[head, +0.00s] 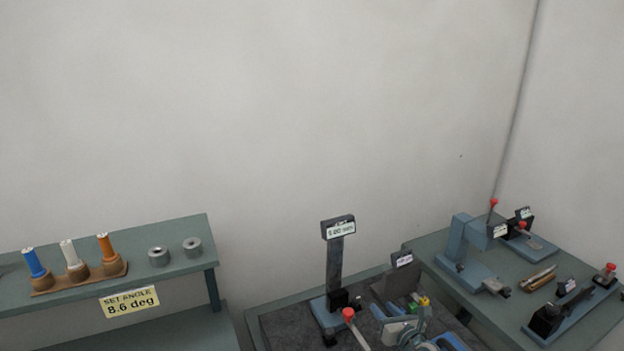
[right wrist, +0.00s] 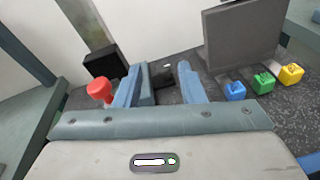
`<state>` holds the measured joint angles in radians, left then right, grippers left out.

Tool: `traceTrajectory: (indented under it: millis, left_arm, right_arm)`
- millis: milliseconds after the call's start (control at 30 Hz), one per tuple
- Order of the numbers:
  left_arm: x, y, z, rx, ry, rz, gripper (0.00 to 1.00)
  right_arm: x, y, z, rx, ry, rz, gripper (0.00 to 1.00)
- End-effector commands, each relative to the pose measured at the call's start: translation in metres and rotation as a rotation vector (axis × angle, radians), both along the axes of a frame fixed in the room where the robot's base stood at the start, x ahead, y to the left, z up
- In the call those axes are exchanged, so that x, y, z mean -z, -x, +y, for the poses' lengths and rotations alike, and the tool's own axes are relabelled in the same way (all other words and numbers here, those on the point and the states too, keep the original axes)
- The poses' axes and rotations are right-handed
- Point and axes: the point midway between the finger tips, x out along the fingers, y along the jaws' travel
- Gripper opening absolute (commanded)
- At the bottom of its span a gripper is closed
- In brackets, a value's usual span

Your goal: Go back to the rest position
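My right gripper (head: 400,314) is low in the head view, over the dark plate of the middle bench. In the right wrist view its two blue fingers (right wrist: 158,84) stand apart with nothing held between them. A red-knobbed lever (head: 348,314) is left of the gripper; the red knob (right wrist: 100,90) also shows beside the left finger in the right wrist view. An indicator stand with a small display (head: 338,228) rises behind it. The chuck itself cannot be made out clearly. My left gripper is not in view.
A left shelf (head: 190,268) holds blue, white and orange handled tools and two grey rings. A right bench (head: 475,262) carries several fixtures. Blue, green and yellow blocks (right wrist: 263,82) are right of the fingers.

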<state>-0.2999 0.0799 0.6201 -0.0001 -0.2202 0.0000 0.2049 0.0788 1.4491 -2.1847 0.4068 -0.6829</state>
Motion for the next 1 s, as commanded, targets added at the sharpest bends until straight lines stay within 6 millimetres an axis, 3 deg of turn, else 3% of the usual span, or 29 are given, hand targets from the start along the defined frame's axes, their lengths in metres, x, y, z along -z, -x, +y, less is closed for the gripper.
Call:
traceTrajectory:
  millis: [100, 267, 367, 533, 667, 800, 1000]
  left_arm:
    - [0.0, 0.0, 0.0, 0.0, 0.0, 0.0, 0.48]
    - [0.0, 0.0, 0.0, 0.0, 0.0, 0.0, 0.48]
    - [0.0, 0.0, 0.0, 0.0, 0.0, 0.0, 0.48]
    - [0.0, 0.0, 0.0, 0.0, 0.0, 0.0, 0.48]
    - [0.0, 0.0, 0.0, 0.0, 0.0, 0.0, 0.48]
    - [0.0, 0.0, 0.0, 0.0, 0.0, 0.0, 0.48]
    - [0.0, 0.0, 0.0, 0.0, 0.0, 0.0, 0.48]
  right_arm:
    - [-0.039, 0.031, -0.024, 0.16, -0.324, -0.129, 0.36]
    - [-0.075, 0.084, -0.075, 0.406, -0.806, -0.25, 0.36]
    - [-0.078, 0.124, -0.108, 0.574, -1.103, -0.281, 0.36]
    - [-0.054, 0.199, -0.145, 0.894, -1.578, -0.247, 0.36]
    - [-0.023, 0.26, -0.147, 1.169, -1.884, -0.142, 0.36]
    - [0.001, 0.312, -0.129, 1.424, -2.077, 0.001, 0.36]
    - [0.015, 0.365, -0.1, 1.678, -2.193, 0.182, 0.36]
